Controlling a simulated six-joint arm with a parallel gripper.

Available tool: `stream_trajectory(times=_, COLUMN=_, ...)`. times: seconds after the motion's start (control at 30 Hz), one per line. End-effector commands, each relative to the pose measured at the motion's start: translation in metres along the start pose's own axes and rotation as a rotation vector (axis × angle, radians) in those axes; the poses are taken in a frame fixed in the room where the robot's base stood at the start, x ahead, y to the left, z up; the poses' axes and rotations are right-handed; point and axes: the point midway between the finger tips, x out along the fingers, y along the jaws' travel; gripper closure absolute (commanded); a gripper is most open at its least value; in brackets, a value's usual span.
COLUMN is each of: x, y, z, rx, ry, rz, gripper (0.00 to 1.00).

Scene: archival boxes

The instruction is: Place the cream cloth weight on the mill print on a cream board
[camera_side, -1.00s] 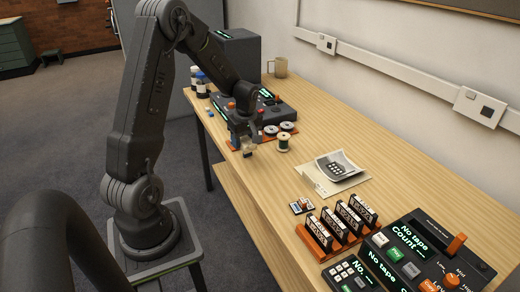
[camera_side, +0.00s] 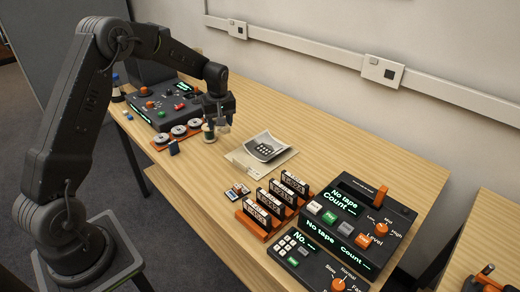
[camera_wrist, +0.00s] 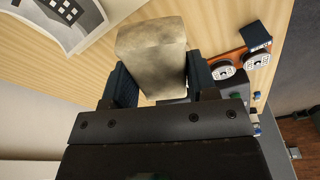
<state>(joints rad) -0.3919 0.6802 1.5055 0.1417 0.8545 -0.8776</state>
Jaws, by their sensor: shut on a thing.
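My gripper (camera_wrist: 155,88) is shut on the cream cloth weight (camera_wrist: 152,50), a cream block gripped between the two dark fingers in the wrist view. In the side view my gripper (camera_side: 219,124) hangs above the table beside the thread spool, to the left of the print; the weight is too small there to make out clearly. The mill print (camera_side: 264,146), a curled grey sheet with a dark windowed building, lies on a cream board (camera_side: 284,158). Part of the print (camera_wrist: 66,20) shows at the upper left of the wrist view, apart from the weight.
A thread spool (camera_side: 209,134) stands close to my gripper. An orange tray with reels (camera_side: 160,144) and a dark console (camera_side: 150,105) are at left. A rack of black cases (camera_side: 270,205) and another console (camera_side: 345,225) stand in front. Bare table lies behind the print.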

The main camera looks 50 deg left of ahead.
Motion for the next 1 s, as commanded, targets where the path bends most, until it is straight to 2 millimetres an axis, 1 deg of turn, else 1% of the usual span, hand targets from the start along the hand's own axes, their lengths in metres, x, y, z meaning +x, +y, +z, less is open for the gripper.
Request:
stream_trajectory(times=0.17, x=0.016, y=0.029, z=0.019, rx=0.011, ry=-0.001, rz=0.002, gripper=0.84)
stream_trajectory(times=0.4, x=0.043, y=0.074, z=0.047, rx=0.009, ry=-0.001, rz=0.002, gripper=0.84)
stream_trajectory(times=0.5, x=0.051, y=0.089, z=0.056, rx=0.007, ry=0.001, rz=0.003, gripper=0.84)
stream_trajectory(times=0.6, x=0.056, y=0.098, z=0.061, rx=0.004, ry=0.001, rz=0.003, gripper=0.84)
stream_trajectory(times=0.77, x=0.061, y=0.102, z=0.065, rx=0.004, ry=0.001, rz=0.003, gripper=0.84)
stream_trajectory(times=0.87, x=0.071, y=0.102, z=0.067, rx=0.004, ry=0.0, rz=0.0, gripper=0.84)
stream_trajectory(times=1.0, x=0.091, y=0.101, z=0.069, rx=0.003, ry=0.0, rz=0.0, gripper=0.84)
